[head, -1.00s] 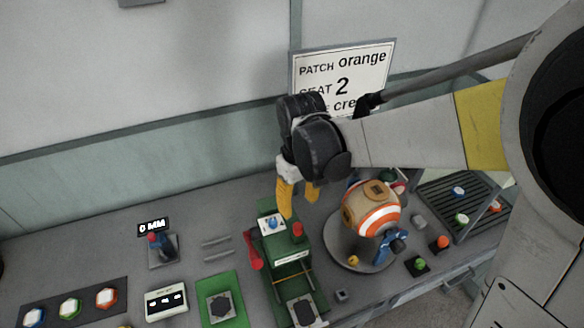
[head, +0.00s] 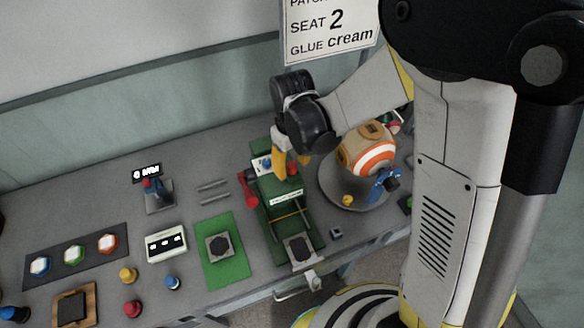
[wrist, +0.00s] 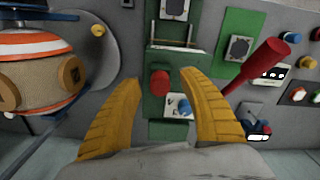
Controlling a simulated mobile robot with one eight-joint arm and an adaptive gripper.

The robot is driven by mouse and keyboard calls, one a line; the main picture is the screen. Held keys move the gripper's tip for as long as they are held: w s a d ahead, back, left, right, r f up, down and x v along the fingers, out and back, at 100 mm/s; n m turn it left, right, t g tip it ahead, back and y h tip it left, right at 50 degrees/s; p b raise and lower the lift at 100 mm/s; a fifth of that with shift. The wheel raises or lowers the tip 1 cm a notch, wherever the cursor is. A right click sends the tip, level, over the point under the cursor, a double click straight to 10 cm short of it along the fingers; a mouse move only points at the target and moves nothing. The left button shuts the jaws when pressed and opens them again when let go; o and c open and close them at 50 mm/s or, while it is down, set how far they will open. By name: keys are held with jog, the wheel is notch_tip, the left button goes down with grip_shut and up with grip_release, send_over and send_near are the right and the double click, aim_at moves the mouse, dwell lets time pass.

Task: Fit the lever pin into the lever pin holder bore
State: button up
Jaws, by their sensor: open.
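A green press (head: 290,222) stands on the bench, with a red lever (head: 247,187) at its left side that shows large in the wrist view (wrist: 262,68). A short red upright peg (wrist: 160,84) stands on the press; I cannot tell for sure that it is the lever pin. It also shows in the head view (head: 293,168). My gripper (wrist: 158,78) is open and empty, its yellow fingers above the press on either side of the red peg, with no visible contact. I cannot make out the lever pin holder bore.
An orange-and-white ball (head: 368,150) sits on a round grey stand (head: 337,196), close to the gripper. Two thin grey rods (head: 213,189) lie left of the press. A green pad (head: 223,270) and a white display box (head: 166,243) stand further left. A white sign (head: 330,30) is behind.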

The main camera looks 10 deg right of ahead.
grip_shut()
